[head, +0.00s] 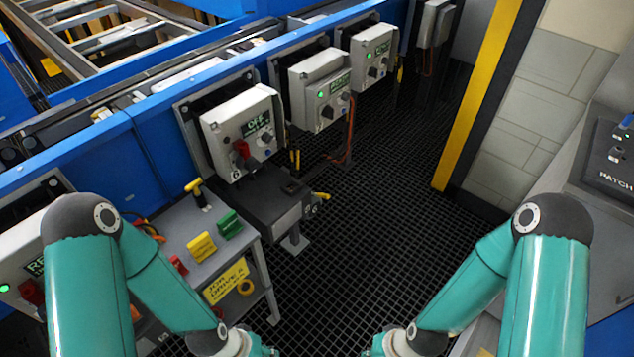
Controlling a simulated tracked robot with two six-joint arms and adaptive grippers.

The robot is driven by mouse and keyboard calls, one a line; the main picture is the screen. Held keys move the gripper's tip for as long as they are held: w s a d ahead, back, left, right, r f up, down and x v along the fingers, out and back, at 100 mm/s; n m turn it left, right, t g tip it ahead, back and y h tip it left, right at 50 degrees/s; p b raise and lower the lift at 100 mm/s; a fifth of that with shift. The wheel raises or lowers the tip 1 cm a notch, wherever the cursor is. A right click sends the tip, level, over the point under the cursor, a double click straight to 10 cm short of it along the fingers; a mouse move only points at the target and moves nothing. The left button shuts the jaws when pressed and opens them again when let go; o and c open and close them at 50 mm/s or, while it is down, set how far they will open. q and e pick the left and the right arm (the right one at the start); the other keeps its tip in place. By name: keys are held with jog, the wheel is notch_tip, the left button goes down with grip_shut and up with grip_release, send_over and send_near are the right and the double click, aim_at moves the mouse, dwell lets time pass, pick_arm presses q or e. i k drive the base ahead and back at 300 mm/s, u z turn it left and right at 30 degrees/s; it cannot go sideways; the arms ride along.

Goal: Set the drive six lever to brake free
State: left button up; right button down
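The drive six control box (243,130) is light grey, marked 6, with a dark display that seems to read OFF. A red lever-like part (241,150) and a dial sit on its front. Below it is a dark drive unit (268,205), also marked 6. A small yellow lever (321,196) sticks out from its right end; its exact setting is too small to tell. My two arms come in from the lower left and lower right. Their wrists are cut off by the bottom edge, well short of the drive, and neither gripper's fingers show.
A grey cart (217,258) left of the drive holds a yellow-handled tool (196,191), yellow card (201,247), green card (229,224) and a yellow job sign (226,283). More control boxes (320,90) line the blue conveyor frame (150,150). The black grid floor (370,220) is clear.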

aim_at(236, 106)
jog(key=u, duration=0.2)
jog(key=k, duration=0.7)
jog(key=z, duration=0.25)
jog(key=i, duration=0.8)
jog(key=u, duration=0.2)
jog(key=k, duration=0.6)
jog(key=u, duration=0.35)
jog(key=i, duration=1)
jog(key=u, duration=0.4)
